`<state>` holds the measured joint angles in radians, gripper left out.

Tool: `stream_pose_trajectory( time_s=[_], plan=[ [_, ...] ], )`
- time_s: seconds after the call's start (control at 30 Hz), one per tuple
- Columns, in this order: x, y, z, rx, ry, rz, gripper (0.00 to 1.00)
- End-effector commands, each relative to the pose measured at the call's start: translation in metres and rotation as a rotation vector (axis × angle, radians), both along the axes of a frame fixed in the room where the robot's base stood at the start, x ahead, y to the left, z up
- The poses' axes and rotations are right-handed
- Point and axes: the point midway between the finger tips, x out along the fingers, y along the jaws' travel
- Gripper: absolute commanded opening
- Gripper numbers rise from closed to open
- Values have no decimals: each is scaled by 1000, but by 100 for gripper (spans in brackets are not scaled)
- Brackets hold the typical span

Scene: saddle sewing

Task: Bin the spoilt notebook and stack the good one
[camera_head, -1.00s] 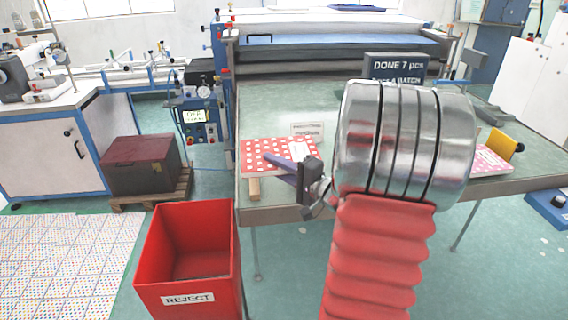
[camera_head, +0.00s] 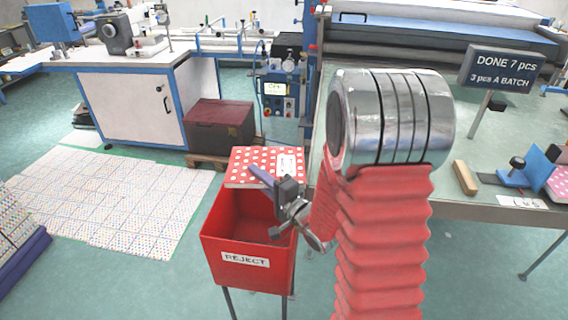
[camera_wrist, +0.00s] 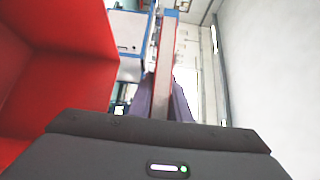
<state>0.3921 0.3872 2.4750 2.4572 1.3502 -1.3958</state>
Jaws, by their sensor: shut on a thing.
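My gripper (camera_head: 262,176) is shut on a red notebook with white dots (camera_head: 252,158) and a pale label. The notebook is off the table, held roughly flat at the far side of the red REJECT bin (camera_head: 218,262). I cannot tell how much of it is over the opening. In the wrist view its edge (camera_wrist: 164,70) stands between the purple fingers, with the red bin wall (camera_wrist: 70,80) to the left. The bin's visible inside is empty. Another notebook, pink with pale dots (camera_head: 561,184), shows partly at the right picture edge, on the table.
A dark red box (camera_head: 220,125) sits on a pallet behind the bin.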

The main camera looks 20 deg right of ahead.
Motion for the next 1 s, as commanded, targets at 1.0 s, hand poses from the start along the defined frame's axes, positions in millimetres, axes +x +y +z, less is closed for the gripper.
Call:
stream_pose_trajectory(
  time_s=[1.0],
  plan=[
    [-3,61,-27,0,-5,28,0]
  ],
)
